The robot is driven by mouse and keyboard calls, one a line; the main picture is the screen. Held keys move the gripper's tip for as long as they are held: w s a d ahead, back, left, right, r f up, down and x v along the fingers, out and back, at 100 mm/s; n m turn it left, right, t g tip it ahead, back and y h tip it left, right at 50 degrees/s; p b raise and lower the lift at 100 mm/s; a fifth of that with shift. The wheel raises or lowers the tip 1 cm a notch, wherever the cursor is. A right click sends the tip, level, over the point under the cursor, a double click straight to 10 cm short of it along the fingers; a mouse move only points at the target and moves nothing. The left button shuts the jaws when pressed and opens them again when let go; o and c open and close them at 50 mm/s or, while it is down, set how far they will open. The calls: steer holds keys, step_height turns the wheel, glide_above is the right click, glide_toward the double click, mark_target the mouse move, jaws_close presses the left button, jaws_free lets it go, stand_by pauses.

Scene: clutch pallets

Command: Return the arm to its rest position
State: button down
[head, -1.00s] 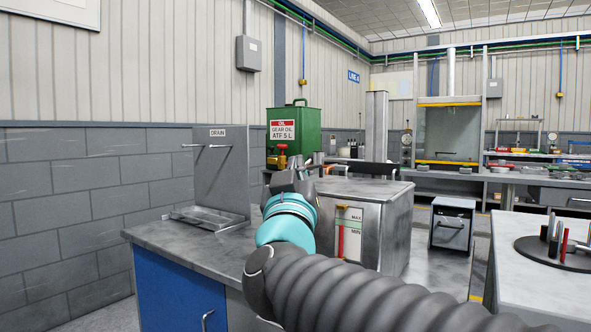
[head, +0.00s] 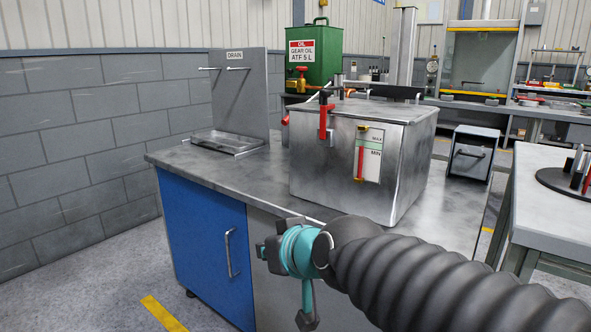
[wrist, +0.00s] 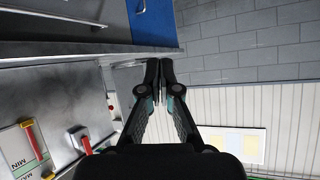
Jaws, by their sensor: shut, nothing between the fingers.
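My gripper (wrist: 160,70) shows in the wrist view with its two dark fingertips together and nothing between them. In the head view my arm reaches in from the lower right. Its teal wrist (head: 297,251) is in front of the bench's front edge, below the metal tank (head: 330,165). The fingertips cannot be made out clearly there. The tank stands on the bench (head: 260,185), with a red-handled lever (head: 325,118) and a MAX/MIN level gauge (head: 368,155).
A drain stand (head: 240,95) with a tray is at the bench's left. A green gear oil can (head: 314,60) with a red valve stands behind the tank. A second table (head: 560,205) with a round fixture is at right. Open floor (head: 110,270) lies at lower left.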

steer(key=s+d+f+m+g+h, duration=0.1)
steer(key=s+d+f+h, duration=0.1)
steer(key=s+d+f, duration=0.2)
steer(key=s+d+f+m+g+h, duration=0.2)
steer(key=s+d+f, duration=0.2)
steer(key=d, duration=0.5)
steer(key=s+d+f+m+g+h, duration=0.1)
steer(key=s+d+f+m+h, duration=0.1)
steer(key=s+d+f, duration=0.2)
steer(key=shift+s+d+f+h, duration=0.3)
steer(key=shift+s+d, duration=0.85)
steer(key=shift+d, duration=0.5)
